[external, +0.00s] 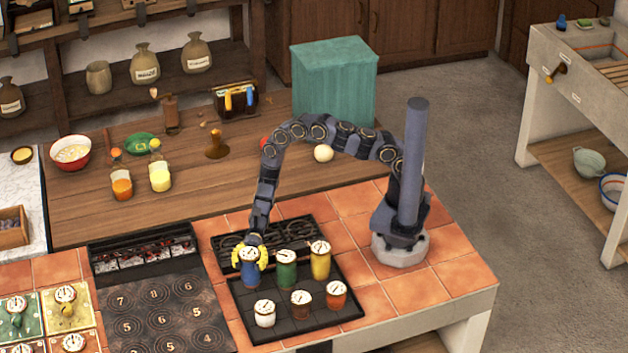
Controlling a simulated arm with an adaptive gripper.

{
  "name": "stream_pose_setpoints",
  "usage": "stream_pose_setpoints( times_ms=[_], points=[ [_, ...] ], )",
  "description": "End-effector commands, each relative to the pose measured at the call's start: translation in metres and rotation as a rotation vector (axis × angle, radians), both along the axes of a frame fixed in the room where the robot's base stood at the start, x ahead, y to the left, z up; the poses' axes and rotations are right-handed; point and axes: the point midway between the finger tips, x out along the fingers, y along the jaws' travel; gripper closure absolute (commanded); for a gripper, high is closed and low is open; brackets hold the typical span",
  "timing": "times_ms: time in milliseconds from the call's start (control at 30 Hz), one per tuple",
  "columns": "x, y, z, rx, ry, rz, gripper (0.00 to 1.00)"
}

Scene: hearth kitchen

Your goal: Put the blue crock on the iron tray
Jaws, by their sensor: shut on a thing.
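The blue crock (250,273) has a pale marked lid and stands upright at the back left corner of the dark tray. My gripper (252,256), with yellow fingers, reaches down from above and is shut on it near the lid. The dark tray (282,328), which looks like the iron tray, has a gridded floor and lies on the orange tiles. I cannot tell whether the crock's base touches the tray or hangs just above it.
Beside the blue crock stand a green crock (286,270) and a yellow crock (320,261). In front are white (265,314), brown (301,305) and orange (336,296) crocks. A numbered dark plate (165,318) lies left; a black grate (290,229) lies behind.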

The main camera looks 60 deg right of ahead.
Motion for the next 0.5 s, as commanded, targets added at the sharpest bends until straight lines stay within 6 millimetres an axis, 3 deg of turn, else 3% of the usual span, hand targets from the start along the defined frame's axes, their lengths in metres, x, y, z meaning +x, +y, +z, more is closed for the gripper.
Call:
stream_pose_setpoints(
  times_ms=[300, 500],
  points=[
    [-0.001, 0.000, -0.036, 0.002, 0.003, 0.002, 0.84],
    [0.000, 0.000, -0.038, 0.004, -0.001, 0.001, 0.84]
  ],
)
